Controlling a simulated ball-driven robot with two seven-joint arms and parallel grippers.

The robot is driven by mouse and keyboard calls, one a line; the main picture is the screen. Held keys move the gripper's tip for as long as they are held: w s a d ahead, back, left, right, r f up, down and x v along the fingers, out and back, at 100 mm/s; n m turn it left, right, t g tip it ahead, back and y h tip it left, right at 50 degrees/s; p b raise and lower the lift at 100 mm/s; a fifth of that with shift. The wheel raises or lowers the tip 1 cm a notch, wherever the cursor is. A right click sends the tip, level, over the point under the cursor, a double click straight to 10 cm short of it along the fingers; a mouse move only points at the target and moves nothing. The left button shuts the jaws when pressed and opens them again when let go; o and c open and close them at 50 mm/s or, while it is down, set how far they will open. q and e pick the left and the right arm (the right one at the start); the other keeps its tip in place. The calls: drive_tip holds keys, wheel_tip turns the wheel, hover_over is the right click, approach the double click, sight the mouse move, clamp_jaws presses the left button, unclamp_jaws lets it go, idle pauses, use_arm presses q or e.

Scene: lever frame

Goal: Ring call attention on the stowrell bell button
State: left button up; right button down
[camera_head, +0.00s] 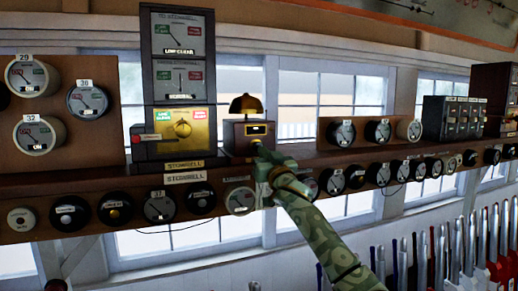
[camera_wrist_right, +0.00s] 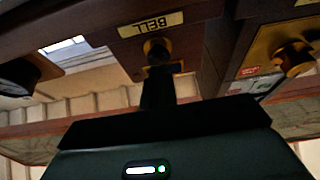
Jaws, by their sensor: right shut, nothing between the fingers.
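The stowrell bell is a dark wooden box (camera_head: 238,140) with a brass dome (camera_head: 246,105) on top, standing on the shelf beside the tall Stowrell instrument (camera_head: 179,85). My right gripper (camera_head: 262,153), on a green patterned arm, is at the lower front of the box. In the right wrist view, which is upside down, the bell label (camera_wrist_right: 150,25) shows on the box face, with the round brass button (camera_wrist_right: 156,46) by it. My shut, empty right fingers (camera_wrist_right: 157,75) are in line with the button and overlap it; I cannot tell whether they touch. My left gripper is out of view.
The wooden shelf (camera_head: 100,190) carries a row of round dials along its front edge. Dial panels (camera_head: 45,95) stand at the left, more dials (camera_head: 377,131) and grey boxes (camera_head: 452,118) at the right. A row of levers (camera_head: 465,245) stands below right.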

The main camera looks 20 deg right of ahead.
drive_tip(key=shift+w, duration=0.15)
idle(0.5)
drive_tip(key=shift+p, duration=0.3)
idle(0.6)
drive_tip(key=shift+s+p, duration=0.6)
drive_tip(key=shift+s, duration=0.1)
drive_tip(key=s+p, duration=0.2)
drive_tip(key=s, duration=0.2)
drive_tip(key=shift+a, duration=0.15)
